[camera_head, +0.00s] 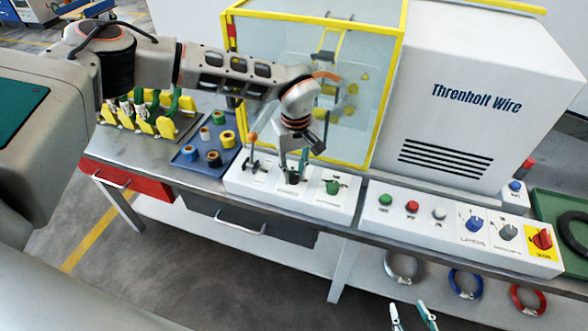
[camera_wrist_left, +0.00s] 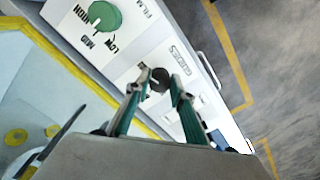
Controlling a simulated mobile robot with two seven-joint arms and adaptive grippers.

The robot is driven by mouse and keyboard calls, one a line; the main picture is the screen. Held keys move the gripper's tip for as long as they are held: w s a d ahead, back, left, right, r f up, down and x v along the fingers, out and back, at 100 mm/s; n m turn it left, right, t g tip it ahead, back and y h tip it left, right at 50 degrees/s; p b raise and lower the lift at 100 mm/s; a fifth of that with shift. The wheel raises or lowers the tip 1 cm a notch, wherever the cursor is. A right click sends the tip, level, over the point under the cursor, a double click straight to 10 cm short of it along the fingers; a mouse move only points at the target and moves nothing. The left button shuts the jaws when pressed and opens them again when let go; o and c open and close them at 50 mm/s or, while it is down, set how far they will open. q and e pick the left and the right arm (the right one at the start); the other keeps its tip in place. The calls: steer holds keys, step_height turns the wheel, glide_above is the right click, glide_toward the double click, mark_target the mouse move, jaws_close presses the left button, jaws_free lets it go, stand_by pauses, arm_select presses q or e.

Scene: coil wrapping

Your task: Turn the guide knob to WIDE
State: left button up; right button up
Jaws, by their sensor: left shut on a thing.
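A white control panel (camera_head: 240,182) at the table's front edge carries a lever with an orange ball, a dark knob (camera_head: 292,177) and a green knob (camera_head: 332,187). My left gripper (camera_head: 293,165) reaches down to the dark knob. In the left wrist view its two green fingers (camera_wrist_left: 165,83) are shut on the dark knob (camera_wrist_left: 159,79), one on each side. The lettering beside it is too small to read surely, and its pointer is hidden. The green knob (camera_wrist_left: 104,15) there has LOW, MID and HIGH marks. My right gripper (camera_head: 412,316) is open and empty at the bottom edge.
A second panel (camera_head: 460,222) to the right has several buttons and knobs, including a red one on yellow. A yellow-framed clear guard (camera_head: 385,90) stands close behind my left gripper. A blue tray (camera_head: 186,156) with several spools lies to the left.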

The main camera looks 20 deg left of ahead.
mark_target(295, 175)
arm_select(q)
steer(key=shift+m, duration=0.5)
steer(key=o, duration=1.1)
steer(key=shift+o, duration=0.2)
step_height(295, 175, up, 12)
steer(key=shift+d, duration=0.2)
